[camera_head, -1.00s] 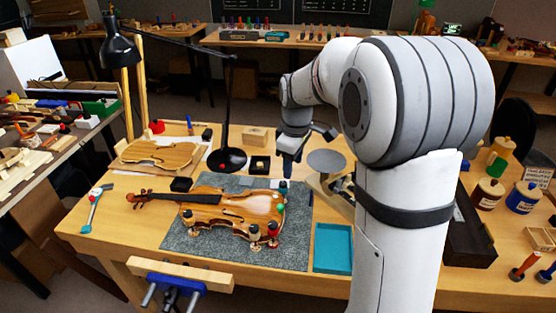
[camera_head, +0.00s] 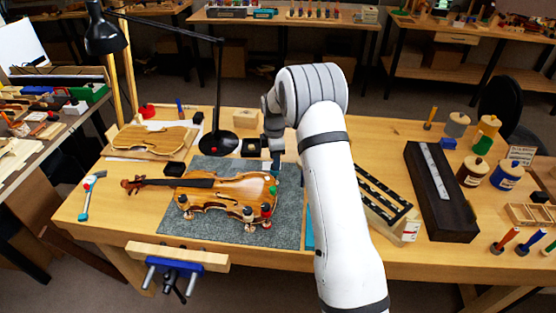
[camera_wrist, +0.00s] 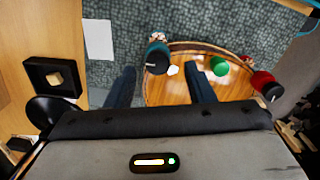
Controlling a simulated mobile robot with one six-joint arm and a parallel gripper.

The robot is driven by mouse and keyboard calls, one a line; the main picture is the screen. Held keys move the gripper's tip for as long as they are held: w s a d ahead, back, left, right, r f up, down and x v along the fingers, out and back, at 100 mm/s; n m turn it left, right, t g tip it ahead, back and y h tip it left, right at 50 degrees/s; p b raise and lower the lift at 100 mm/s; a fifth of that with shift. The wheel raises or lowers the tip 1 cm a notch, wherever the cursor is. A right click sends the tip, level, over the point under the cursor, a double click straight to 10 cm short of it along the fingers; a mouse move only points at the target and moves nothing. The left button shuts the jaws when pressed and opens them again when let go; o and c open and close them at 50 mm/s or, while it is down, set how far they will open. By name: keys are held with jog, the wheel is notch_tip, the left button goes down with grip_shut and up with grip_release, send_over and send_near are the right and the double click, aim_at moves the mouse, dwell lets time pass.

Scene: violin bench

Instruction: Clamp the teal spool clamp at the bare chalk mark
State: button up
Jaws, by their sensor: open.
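The violin (camera_head: 225,188) lies on a grey mat (camera_head: 200,222), with several spool clamps at the rim of its body. In the wrist view, the teal spool clamp (camera_wrist: 156,50) has a dark round knob and is at the violin's edge, beyond and between my fingers; whether it is tightened cannot be told. A small white patch (camera_wrist: 173,70), possibly the chalk mark, shows beside it on the violin body (camera_wrist: 180,90). A green knob (camera_wrist: 219,66) and a red clamp (camera_wrist: 263,83) are to the right. My gripper (camera_wrist: 161,85) is open and empty; it also shows above the mat (camera_head: 276,160).
A white card (camera_wrist: 98,39) and a black box with a wooden block (camera_wrist: 54,78) are left of my gripper in the wrist view. A black lamp (camera_head: 219,142) stands behind the mat. A dark long case (camera_head: 440,190) and jars are at right.

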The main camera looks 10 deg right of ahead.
jog(key=shift+f, duration=1.1)
jog(key=shift+c, duration=0.2)
